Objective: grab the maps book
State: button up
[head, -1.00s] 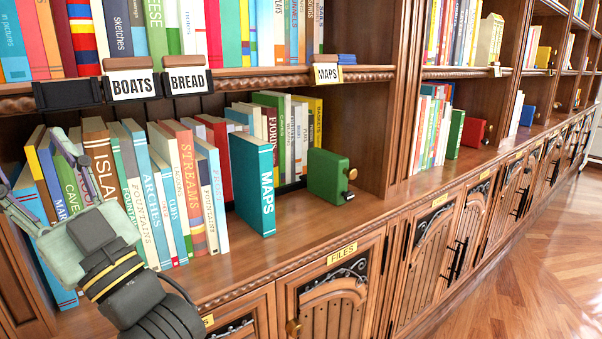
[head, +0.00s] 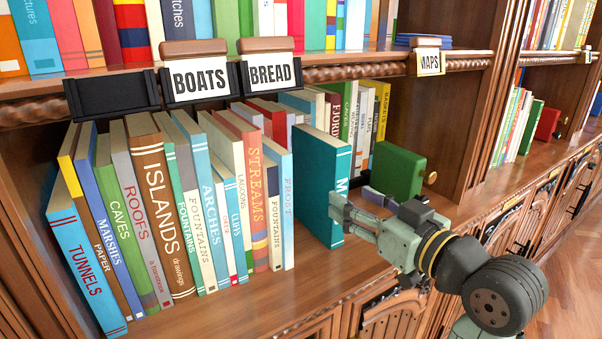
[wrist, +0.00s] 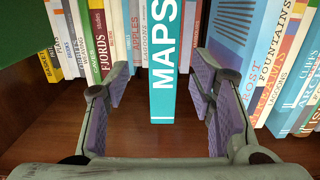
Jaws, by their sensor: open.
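The maps book (head: 318,180) is teal with white lettering and stands upright on the middle shelf, forward of the row behind it. Its spine (wrist: 163,80) faces me in the wrist view, with MAPS readable. My gripper (head: 357,203) is open at the front of the book and covers part of its spine in the head view. In the wrist view my gripper (wrist: 162,78) has one purple-padded finger on each side of the spine, with visible gaps. Nothing is gripped. I cannot tell how far the fingertips reach past the spine.
A row of books, including Streams (head: 255,200) and Islands (head: 160,215), stands left of the maps book. A green block-like bookend (head: 400,172) with a knob stands to its right. The upper shelf (head: 335,68) with label holders runs above. Bare shelf lies in front.

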aim_at(320, 176)
jog(key=p+x, duration=0.1)
jog(key=x, duration=0.4)
jog(key=shift+w+a+r, duration=0.1)
jog(key=shift+w+a, duration=0.1)
jog(key=shift+w, duration=0.15)
jog(key=x, duration=0.1)
jog(key=p+x, duration=0.2)
jog(key=x, duration=0.1)
jog(key=shift+a+r, duration=0.3)
jog(key=shift+r, duration=0.1)
jog(key=shift+w+a+f, duration=0.1)
jog(key=shift+w+a, duration=0.1)
jog(key=shift+w, duration=0.1)
grip_shut()
